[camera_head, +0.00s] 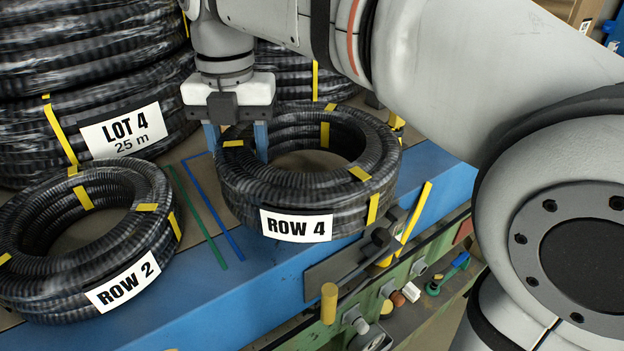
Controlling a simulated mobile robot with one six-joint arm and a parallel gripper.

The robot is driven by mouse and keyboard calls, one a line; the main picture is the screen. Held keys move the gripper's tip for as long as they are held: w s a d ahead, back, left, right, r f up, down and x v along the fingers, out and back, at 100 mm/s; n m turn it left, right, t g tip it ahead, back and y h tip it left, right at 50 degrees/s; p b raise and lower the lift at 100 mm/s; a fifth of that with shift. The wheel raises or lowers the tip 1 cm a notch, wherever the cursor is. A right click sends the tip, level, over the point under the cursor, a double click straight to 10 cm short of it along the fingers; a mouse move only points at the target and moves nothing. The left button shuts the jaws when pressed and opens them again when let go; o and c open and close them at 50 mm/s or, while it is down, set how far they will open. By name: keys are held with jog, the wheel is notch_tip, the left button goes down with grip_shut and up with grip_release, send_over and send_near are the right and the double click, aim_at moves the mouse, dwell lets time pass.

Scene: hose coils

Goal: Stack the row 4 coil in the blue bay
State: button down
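The row 4 coil (349,194) is a ring of black corrugated hose with yellow straps and a white "ROW 4" label, in the middle of the head view. It lies roughly level; its underside is hidden, so I cannot tell whether it touches the surface. My gripper (237,143) points down at its left side. One blue finger is at the outer left edge and the other is inside the ring, with the hose wall between them. The fingertips are partly hidden, so I cannot tell whether they press on it. A blue line (230,238) runs beside the coil's left.
The "ROW 2" coil (153,234) lies at left, beside a green line (197,216). Large "LOT 4" coils (92,98) stand behind. A blue beam (200,307) edges the surface; below it are a green panel (408,275) and a yellow post (328,304). My arm covers the right side.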

jog(key=shift+r+p, duration=0.6)
jog(key=shift+r, duration=0.6)
jog(key=c, duration=1.2)
grip_release()
jog(key=shift+c, duration=0.2)
grip_shut()
jog(key=w+a+n+h, duration=0.2)
jog(key=w+a+n, duration=0.2)
jog(key=w, duration=0.1)
jog(key=shift+f+n+t+h, duration=0.3)
jog(key=shift+h, duration=0.1)
jog(key=shift+s, duration=0.1)
